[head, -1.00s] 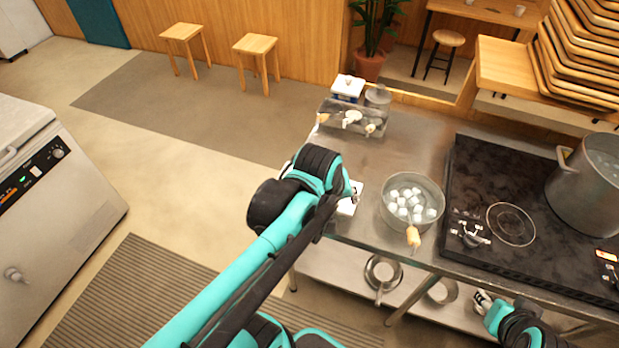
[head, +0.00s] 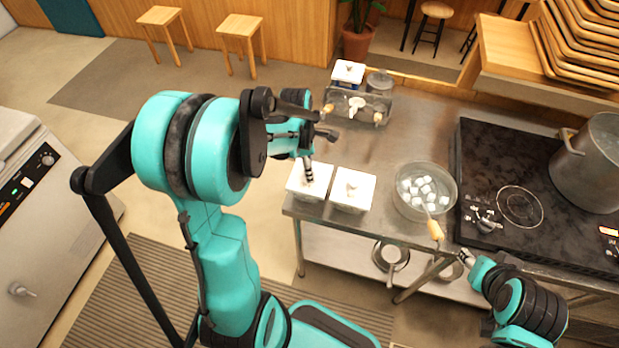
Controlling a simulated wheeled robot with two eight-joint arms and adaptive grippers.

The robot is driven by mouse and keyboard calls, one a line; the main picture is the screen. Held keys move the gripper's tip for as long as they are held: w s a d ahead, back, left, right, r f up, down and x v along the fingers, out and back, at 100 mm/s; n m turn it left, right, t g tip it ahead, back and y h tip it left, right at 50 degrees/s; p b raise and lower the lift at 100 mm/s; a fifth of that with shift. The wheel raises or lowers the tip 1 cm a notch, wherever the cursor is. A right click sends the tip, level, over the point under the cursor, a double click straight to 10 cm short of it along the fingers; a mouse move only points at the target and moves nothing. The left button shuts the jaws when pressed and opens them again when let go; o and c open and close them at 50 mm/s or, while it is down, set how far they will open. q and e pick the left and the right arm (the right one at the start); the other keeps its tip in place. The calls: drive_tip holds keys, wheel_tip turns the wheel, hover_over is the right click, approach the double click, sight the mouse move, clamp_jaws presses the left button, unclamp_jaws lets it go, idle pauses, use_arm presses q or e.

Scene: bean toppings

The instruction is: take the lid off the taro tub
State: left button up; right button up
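Two white square tubs with lids stand side by side at the counter's left end, a left tub (head: 297,186) and a right tub (head: 366,193). The right tub's lid has a small knob on top. I cannot tell from the picture which one holds taro. My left gripper (head: 309,177) points down at the middle of the left tub's lid and hides its knob. Whether its fingers are open or shut on the knob cannot be seen. My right gripper (head: 465,257) is at the counter's front edge, below the bowl, apart from both tubs; its fingers are too small to read.
A glass bowl of white cubes (head: 407,203) with a wooden-handled utensil stands right of the tubs. Behind are a clear-walled rack (head: 345,99) and a white box (head: 348,70). A black cooktop (head: 500,150) and steel pot (head: 590,175) are at right. Counter between rack and tubs is partly clear.

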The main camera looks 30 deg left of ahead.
use_arm(q)
wheel_tip(320, 180, down, 2)
drive_tip(key=shift+w+d+f, duration=0.1)
drive_tip(key=shift+d+f, duration=0.05)
clamp_jaws()
idle(0.3)
